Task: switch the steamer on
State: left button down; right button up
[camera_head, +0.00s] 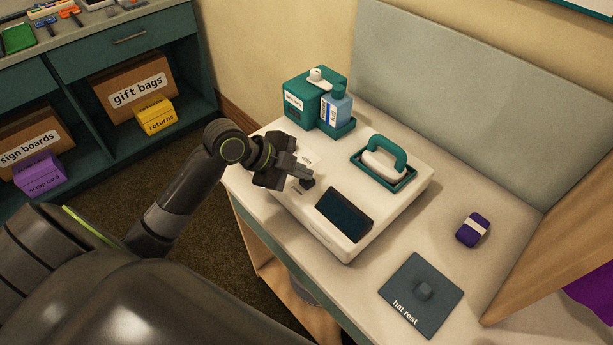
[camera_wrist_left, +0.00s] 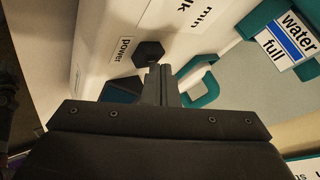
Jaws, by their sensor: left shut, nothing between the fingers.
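The steamer (camera_head: 388,210) is a white box on the counter with a dark panel (camera_head: 344,214) and a teal handle on a pale iron-like piece (camera_head: 384,160). Its small black power knob (camera_head: 308,184) sits at the near left part of the top. In the left wrist view the knob (camera_wrist_left: 147,53) is six-sided, beside a "power" label (camera_wrist_left: 122,49). My left gripper (camera_head: 309,174) is shut and empty, with its fingertips right at the knob; I cannot tell whether they touch it. The fingers hide part of the steamer's top. My right gripper is not in view.
A teal holder (camera_head: 301,105) with a blue bottle (camera_head: 336,107) stands behind the steamer. A dark "hat rest" plate (camera_head: 420,294) and a purple banded item (camera_head: 472,230) lie to the right. A wooden panel (camera_head: 560,245) bounds the right side. Shelves with boxes stand at left.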

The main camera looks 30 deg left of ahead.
aim_at(301, 180)
pick_arm(q)
jog(key=shift+f, duration=0.1)
dwell(0.4)
jog(key=shift+f+b, duration=0.35)
jog(key=shift+f, duration=0.05)
jog(key=shift+r, duration=0.1)
jog(key=shift+r+p, duration=0.2)
jog(key=shift+p, duration=0.15)
notch_tip(301, 180, up, 6)
jog(key=p, duration=0.5)
jog(key=shift+r, duration=0.2)
jog(key=shift+f, duration=0.2)
